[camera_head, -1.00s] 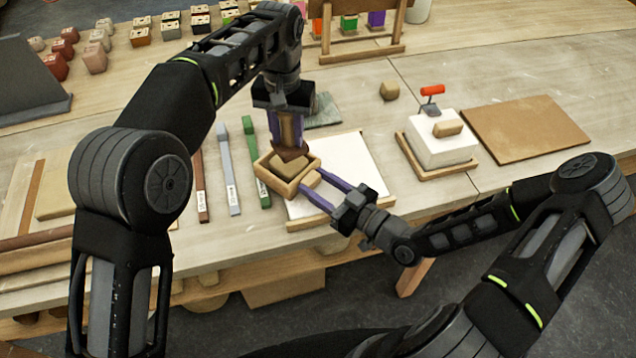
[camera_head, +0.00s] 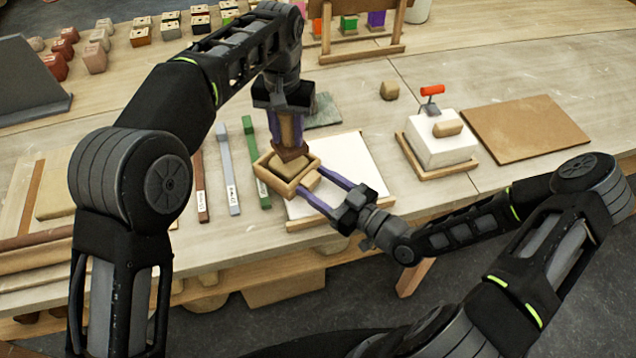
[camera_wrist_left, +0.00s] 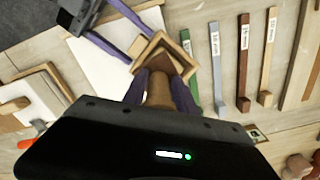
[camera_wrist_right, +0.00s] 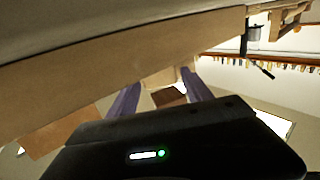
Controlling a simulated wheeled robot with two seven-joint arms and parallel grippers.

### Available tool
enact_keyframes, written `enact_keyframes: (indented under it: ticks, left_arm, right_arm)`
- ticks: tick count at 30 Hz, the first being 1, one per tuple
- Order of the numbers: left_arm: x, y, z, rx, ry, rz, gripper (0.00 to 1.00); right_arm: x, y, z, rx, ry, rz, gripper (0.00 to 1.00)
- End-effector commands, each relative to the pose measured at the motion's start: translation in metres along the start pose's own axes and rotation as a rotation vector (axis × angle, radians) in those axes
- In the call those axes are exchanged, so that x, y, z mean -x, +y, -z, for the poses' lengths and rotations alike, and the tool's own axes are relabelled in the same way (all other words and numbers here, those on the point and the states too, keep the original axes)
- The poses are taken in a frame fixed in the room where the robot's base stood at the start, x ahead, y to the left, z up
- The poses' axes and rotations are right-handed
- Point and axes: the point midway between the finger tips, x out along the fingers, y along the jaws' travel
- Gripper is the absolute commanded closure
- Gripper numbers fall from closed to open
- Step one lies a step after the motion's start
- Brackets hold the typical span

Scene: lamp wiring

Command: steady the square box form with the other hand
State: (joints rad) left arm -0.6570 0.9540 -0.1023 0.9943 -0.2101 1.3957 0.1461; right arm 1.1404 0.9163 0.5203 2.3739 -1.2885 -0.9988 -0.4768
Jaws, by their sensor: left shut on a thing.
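The square wooden box form (camera_head: 268,180) stands on the left part of a white board (camera_head: 345,160), with a brown lump (camera_head: 291,166) inside. It also shows in the left wrist view (camera_wrist_left: 184,62). My left gripper (camera_head: 288,140) is above the form, shut on a brown wooden tamper (camera_wrist_left: 158,92) with a dark foot (camera_head: 290,152) over the lump. My right gripper (camera_head: 311,182) reaches in from the right, low at the form's near right side. Its fingers are spread on either side of part of the form; whether they touch it is unclear.
Labelled strips in green (camera_head: 258,165), grey (camera_head: 228,170) and brown (camera_head: 201,185) lie left of the form. A white block (camera_head: 440,148) on a wooden base and a brown board (camera_head: 525,128) are to the right. A small brown lump (camera_head: 389,91) lies behind.

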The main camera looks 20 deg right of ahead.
Motion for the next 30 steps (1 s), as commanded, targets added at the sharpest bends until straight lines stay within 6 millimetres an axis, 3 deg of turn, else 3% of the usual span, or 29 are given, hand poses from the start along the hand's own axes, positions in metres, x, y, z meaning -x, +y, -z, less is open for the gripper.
enact_keyframes:
  ticks: [4,17,30]
  left_arm:
    - [0.001,0.0,0.0,0.0,0.001,0.0,1.0]
    - [0.001,0.0,0.0,0.0,0.001,0.0,1.0]
    - [0.001,0.0,0.0,0.0,0.001,0.0,1.0]
  right_arm:
    - [0.0,0.0,0.0,0.0,0.0,0.0,0.3]
    - [0.011,0.001,0.0,0.001,-0.001,-0.002,0.3]
    - [0.093,0.001,-0.001,0.0,-0.003,-0.003,0.3]
